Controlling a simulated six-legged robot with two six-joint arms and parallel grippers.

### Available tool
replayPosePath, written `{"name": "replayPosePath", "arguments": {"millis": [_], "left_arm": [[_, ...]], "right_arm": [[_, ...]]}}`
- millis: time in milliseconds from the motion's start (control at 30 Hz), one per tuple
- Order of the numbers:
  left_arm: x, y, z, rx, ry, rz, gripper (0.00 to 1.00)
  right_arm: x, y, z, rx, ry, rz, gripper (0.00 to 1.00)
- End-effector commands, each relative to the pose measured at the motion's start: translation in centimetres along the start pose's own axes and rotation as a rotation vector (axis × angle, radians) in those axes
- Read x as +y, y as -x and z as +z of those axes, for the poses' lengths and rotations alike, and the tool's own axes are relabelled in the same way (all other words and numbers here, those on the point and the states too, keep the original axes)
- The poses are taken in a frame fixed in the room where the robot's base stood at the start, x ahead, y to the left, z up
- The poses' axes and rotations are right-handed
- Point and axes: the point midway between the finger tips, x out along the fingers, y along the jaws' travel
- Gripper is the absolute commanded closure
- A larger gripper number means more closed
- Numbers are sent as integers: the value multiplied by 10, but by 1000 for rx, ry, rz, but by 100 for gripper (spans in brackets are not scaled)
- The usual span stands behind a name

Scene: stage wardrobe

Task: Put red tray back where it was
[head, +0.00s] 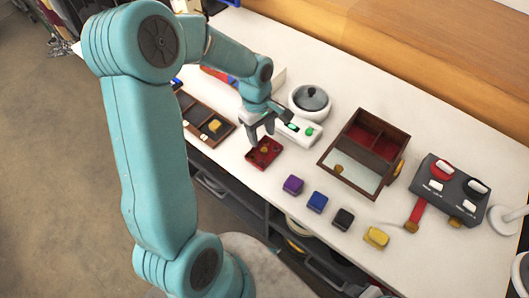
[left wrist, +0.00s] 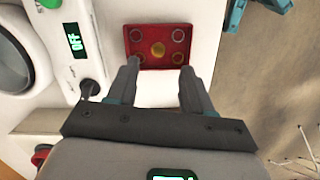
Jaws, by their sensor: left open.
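The red tray (head: 264,153) is a small square tray lying on the white table near its front edge. In the left wrist view the tray (left wrist: 157,35) shows rings near its corners and a round gold piece in the middle. My left gripper (head: 261,136) is open and empty, just above the tray's far side in the head view. In the left wrist view its two fingertips (left wrist: 160,68) point at the tray's near edge, one toward each side. Whether they touch the tray, I cannot tell. My right gripper is not in view.
A white device with a green display (head: 297,130) stands close beside the tray. A brown compartment box (head: 231,132) lies left of it. Purple (head: 293,184), blue, black and yellow blocks line the front. An open wooden box (head: 365,115) stands to the right.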

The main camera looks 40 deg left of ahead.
Motion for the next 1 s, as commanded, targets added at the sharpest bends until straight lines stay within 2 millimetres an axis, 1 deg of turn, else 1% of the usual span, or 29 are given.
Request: {"name": "replayPosePath", "arguments": {"millis": [33,200,400,500,600,767,867,900,933,1000], "left_arm": [[0,-6,0,-1,0,-2,49],[1,-18,1,-2,2,-1,49],[2,-51,1,-2,1,-3,49],[3,-61,1,-2,1,-1,49],[3,-64,0,-1,1,1,49],[3,-64,0,0,1,1,49],[3,-64,0,0,1,1,79],[3,-64,0,0,1,1,92],[3,-64,0,0,1,1,100],[3,-64,0,0,1,1,100]], "right_arm": [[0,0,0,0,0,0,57],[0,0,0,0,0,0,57],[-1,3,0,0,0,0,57],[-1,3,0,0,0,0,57],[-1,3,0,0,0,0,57],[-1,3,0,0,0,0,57],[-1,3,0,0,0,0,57],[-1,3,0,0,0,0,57],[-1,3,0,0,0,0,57],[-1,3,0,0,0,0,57]]}}
